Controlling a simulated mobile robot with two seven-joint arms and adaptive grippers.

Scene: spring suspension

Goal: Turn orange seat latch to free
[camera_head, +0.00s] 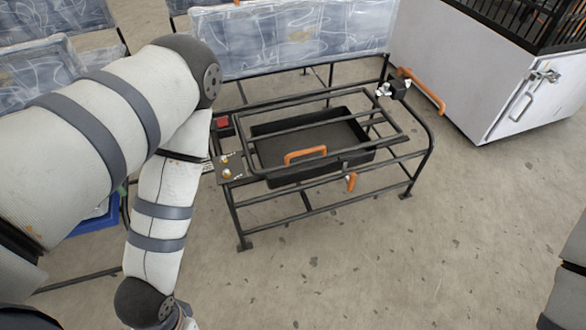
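A small orange latch (351,182) sits on the front rail of a black tubular seat frame (310,209), right of centre, and points downward. A larger orange handle (305,154) stands on the front of the frame's upper part. A long orange lever (424,91) is at the frame's back right corner, by a dark block with light parts. I cannot tell for sure which orange part is the seat latch. My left arm reaches down at the left, apart from the frame; its gripper is out of view below. My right gripper is out of view too.
A black tray (277,175) sits inside the frame. A small panel (230,168) with knobs and a red block (222,122) are at its left. A white cabinet (470,75) stands at upper right, grey-blue panels behind. The floor in front is clear.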

